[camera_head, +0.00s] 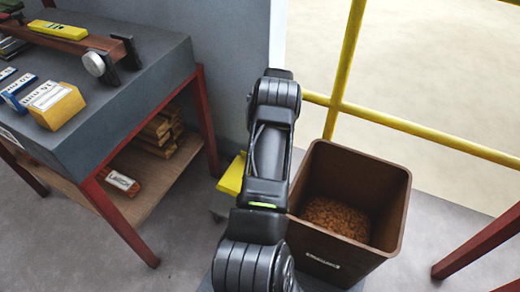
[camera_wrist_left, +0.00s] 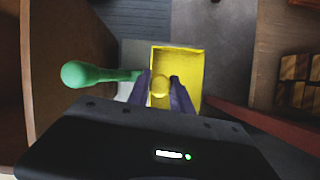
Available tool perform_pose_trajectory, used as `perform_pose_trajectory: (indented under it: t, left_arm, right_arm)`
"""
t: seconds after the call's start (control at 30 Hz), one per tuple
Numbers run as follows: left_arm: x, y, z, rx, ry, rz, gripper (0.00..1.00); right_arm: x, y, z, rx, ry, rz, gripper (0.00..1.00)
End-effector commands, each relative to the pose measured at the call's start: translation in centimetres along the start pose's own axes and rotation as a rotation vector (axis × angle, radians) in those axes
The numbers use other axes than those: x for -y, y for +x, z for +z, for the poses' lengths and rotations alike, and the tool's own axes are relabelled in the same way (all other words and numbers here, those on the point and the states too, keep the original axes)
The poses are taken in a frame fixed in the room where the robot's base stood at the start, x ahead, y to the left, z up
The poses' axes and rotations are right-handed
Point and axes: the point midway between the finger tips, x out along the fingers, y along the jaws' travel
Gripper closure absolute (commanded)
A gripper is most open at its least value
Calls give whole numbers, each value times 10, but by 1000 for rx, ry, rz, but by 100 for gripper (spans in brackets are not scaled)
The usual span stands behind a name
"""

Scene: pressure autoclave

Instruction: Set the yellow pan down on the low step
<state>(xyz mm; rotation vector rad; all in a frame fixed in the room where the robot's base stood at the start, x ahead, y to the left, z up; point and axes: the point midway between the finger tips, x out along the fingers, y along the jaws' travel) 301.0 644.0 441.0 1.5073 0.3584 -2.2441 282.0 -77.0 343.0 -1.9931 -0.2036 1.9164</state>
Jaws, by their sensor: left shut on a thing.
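The yellow pan (camera_head: 231,175) shows left of my arm in the head view, partly hidden by it. In the left wrist view the pan (camera_wrist_left: 180,62) lies beyond the fingers. The low step (camera_head: 221,205) is a grey block at the pan's lower edge, mostly hidden by the pan and arm. A pale grey surface, likely the step (camera_wrist_left: 134,54), shows beside the pan in the wrist view. I cannot tell whether the pan touches it. My right gripper is not in view.
A green rounded handle (camera_wrist_left: 90,74) lies left of the fingers in the wrist view. A brown bin (camera_head: 390,190) with brown granules stands right of my arm. A red-legged workbench (camera_head: 150,100) with a lower shelf stands left. A yellow railing (camera_head: 400,122) runs behind.

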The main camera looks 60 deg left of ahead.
Motion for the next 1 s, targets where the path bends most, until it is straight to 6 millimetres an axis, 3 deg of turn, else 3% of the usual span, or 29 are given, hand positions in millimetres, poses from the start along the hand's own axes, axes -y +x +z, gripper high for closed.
perform_pose_trajectory:
  t: [0.27,0.7,1.0]
  left_arm:
    - [0,13,-5,1,0,0,100]
    - [1,63,-26,-1,-1,0,100]
    - [2,80,-34,-1,-1,0,100]
  right_arm:
    - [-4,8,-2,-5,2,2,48]
    - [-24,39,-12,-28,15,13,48]
    - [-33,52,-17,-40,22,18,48]
